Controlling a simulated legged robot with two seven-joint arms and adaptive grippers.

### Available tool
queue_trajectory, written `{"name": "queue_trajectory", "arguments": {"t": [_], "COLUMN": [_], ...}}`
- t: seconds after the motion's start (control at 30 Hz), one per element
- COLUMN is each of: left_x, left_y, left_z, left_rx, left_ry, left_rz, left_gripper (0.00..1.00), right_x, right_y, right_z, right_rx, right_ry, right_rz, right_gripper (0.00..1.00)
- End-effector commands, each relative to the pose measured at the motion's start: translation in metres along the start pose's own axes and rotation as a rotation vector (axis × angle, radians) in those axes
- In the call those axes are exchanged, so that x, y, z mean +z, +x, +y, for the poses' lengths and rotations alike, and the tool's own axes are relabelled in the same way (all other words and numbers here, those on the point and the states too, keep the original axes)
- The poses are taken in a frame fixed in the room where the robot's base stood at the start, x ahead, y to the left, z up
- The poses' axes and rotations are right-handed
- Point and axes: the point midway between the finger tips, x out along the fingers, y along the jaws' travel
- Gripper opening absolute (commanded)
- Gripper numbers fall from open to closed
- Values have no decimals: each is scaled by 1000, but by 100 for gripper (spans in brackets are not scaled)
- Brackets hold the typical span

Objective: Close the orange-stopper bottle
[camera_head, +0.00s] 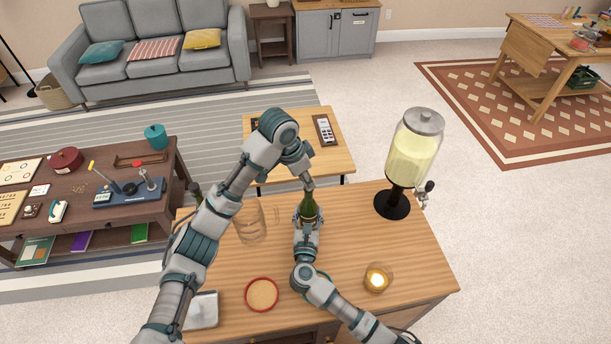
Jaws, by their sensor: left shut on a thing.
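A green bottle (308,208) stands upright on the wooden counter (345,235). My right gripper (307,228) comes up from below and is shut around its lower body. My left gripper (309,186) reaches down from above, shut at the bottle's mouth. It covers the top of the bottle, and no orange stopper can be made out there; the thing in its fingers is hidden, taken to be the stopper.
A glass drink dispenser (411,150) stands at the counter's back right. A clear glass vessel (250,222) is left of the bottle. A lit candle (378,278), a red-rimmed round dish (262,294) and a pale tray (202,310) lie nearer. Another dark bottle (195,190) is partly hidden behind my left arm.

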Motion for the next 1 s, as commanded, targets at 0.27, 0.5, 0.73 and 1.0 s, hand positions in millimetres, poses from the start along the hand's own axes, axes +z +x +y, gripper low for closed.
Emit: {"name": "queue_trajectory", "arguments": {"t": [0.27,0.5,0.73,1.0], "left_x": [1,1,1,1], "left_y": [4,4,-6,-60], "left_z": [0,0,0,-2], "left_rx": [-1,-1,-2,-4], "left_ry": [0,0,0,0], "left_rz": [0,0,1,1], "left_gripper": [47,59,59,59], "right_x": [0,0,0,0], "right_y": [0,0,0,0], "right_z": [0,0,0,0], "right_rx": [0,0,0,0], "right_ry": [0,0,0,0], "right_rz": [0,0,0,0], "right_gripper": [0,0,0,0]}}
